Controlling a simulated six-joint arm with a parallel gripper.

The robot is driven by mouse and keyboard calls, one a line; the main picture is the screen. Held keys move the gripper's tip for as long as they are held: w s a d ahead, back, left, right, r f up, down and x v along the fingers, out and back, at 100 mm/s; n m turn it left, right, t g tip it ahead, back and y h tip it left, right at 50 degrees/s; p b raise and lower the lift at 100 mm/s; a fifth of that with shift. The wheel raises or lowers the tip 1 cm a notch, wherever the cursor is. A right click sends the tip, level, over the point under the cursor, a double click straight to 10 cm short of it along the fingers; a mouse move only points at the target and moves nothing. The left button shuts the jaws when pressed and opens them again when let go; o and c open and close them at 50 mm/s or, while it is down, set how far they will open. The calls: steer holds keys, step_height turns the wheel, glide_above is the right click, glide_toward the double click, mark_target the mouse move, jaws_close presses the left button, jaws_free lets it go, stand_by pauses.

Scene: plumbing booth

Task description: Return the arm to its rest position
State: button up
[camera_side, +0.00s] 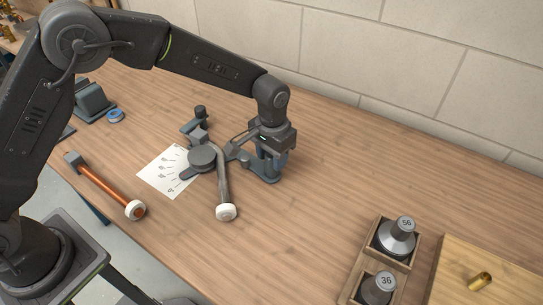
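My arm reaches over the bench from the left, bent well down on the right. My gripper (272,152) points down at the right end of a grey pipe bender (203,158). Its fingers are at a blue-grey part of the bender, and I cannot tell whether they touch it. The fingers are too small and dark to tell open from shut. The bender's lever with a white end knob (226,212) points toward the front of the bench.
Weights marked 56 (397,235) and 36 (377,288) sit in a wooden holder, beside a board with a brass fitting (480,281). A block wall stands behind. The bench's right middle is clear.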

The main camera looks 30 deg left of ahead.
steer(key=shift+w+a+n, duration=0.25)
steer(key=shift+w+n, duration=0.1)
steer(key=shift+w, duration=0.2)
steer(key=shift+w+a+n, duration=0.25)
steer(key=shift+w+n, duration=0.1)
steer(key=shift+w, duration=0.15)
steer(key=shift+w+a, duration=0.1)
steer(key=shift+w, duration=0.05)
steer(key=shift+w, duration=0.15)
steer(key=o, duration=1.1)
steer(key=shift+r, duration=3.55)
